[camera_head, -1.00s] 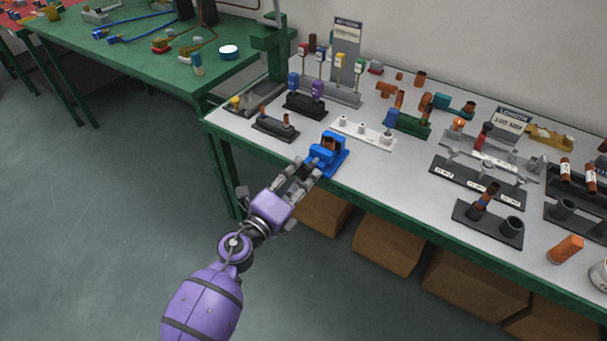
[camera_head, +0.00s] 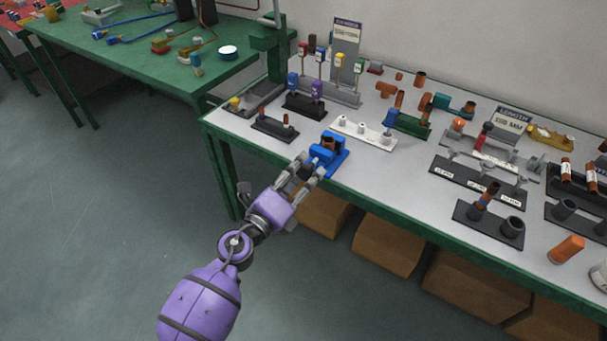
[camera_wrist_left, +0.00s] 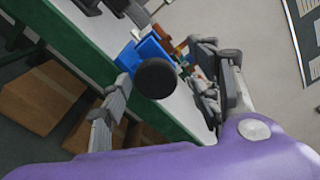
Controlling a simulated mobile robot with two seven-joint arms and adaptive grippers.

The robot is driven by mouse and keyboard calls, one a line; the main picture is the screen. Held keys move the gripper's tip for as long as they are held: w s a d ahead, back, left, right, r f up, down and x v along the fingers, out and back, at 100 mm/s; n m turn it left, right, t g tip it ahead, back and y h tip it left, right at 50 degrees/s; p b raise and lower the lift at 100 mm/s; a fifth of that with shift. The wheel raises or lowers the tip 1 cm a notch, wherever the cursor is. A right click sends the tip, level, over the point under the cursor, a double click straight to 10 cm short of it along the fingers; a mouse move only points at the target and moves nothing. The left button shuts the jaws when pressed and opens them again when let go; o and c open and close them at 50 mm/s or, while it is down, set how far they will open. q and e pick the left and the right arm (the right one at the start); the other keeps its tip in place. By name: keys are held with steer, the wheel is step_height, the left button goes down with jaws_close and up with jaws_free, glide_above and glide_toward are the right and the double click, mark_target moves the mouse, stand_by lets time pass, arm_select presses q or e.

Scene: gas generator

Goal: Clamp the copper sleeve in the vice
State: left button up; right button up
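The blue vice (camera_head: 335,160) stands at the front edge of the grey workbench. The copper sleeve (camera_head: 328,144) is upright at the vice's jaws; I cannot tell whether the jaws touch it. My left gripper (camera_head: 305,169) is at the front of the vice. In the left wrist view, a dark round knob (camera_wrist_left: 155,78) lies between the fingers of my left gripper (camera_wrist_left: 165,88), with blue vice parts (camera_wrist_left: 150,48) behind it. The fingers are apart, with a gap on the right side of the knob. The sleeve is not clear in that view. My right gripper is not in view.
A white holder (camera_head: 362,133) and a dark stand with small pegs (camera_head: 274,128) stand near the vice. More fixtures, such as a black two-post stand (camera_head: 488,225), fill the bench to the right. Cardboard boxes (camera_head: 388,245) sit under the bench.

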arm_select(q)
steer(key=shift+a+f, duration=0.1)
steer(key=shift+f, duration=0.15)
steer(key=shift+r+n+p, duration=0.2)
steer(key=shift+n+p, duration=0.4)
steer(key=shift+n, duration=0.6)
steer(key=n+p, duration=0.1)
steer(key=n, duration=0.1)
steer(key=shift+f+n, duration=0.1)
steer(key=shift+n, duration=0.2)
steer(key=shift+f+n, duration=0.15)
steer(key=shift+n, duration=0.15)
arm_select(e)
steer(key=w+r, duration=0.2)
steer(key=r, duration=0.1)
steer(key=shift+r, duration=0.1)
arm_select(q)
steer(key=c, duration=1.1)
steer(key=shift+c, duration=1)
